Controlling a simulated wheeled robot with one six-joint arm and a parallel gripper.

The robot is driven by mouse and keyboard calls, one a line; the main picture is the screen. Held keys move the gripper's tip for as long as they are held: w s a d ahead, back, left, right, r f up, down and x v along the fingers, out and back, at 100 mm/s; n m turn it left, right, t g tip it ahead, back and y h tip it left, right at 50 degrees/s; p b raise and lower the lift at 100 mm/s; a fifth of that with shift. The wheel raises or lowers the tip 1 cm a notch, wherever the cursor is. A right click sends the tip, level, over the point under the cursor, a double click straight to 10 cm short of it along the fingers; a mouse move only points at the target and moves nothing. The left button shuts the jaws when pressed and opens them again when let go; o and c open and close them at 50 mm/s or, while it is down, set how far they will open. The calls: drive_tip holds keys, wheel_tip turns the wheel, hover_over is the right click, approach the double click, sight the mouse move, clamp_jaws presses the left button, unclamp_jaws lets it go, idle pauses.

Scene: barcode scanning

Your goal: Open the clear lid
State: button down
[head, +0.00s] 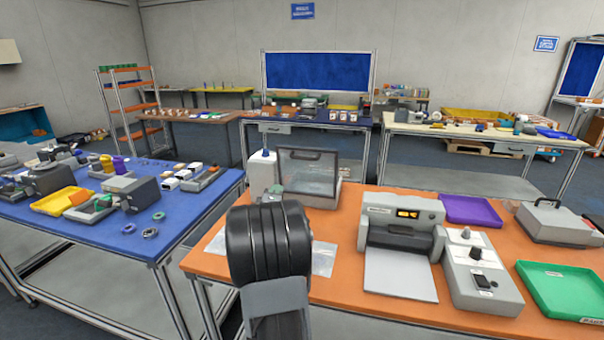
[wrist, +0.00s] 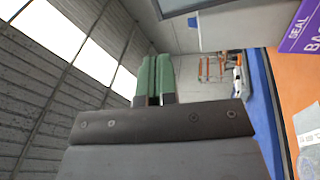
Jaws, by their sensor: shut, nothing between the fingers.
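The clear lid (head: 310,168) is a see-through panel in a dark frame, with a dark handle along its top edge. In the head view it stands steeply raised at the grey box (head: 322,201) on the orange table, behind my arm. My gripper has green fingers, seen in the wrist view (wrist: 155,62); they are together with nothing between them. In the head view only a bit of green shows above my dark wrist, in front of the lid's lower left. I cannot tell whether the fingers touch the lid. A framed pane at the wrist view's top edge may be the lid.
A white bottle-like container (head: 262,174) stands just left of the lid. A printer-like machine (head: 400,232), a grey control box (head: 478,272), a purple tray (head: 470,210) and a green tray (head: 562,288) are to the right. Clear bags lie beside my arm.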

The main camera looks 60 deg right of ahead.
drive_tip(key=d+r+g+h+p, duration=0.1)
drive_tip(key=d+p, duration=0.1)
drive_tip(key=d, duration=0.5)
drive_tip(key=d+r+g+h+p, duration=0.1)
drive_tip(key=d+r+p, duration=0.1)
drive_tip(key=d, duration=0.6)
drive_tip(key=shift+w+d+r, duration=0.2)
drive_tip(key=shift+w+r, duration=0.05)
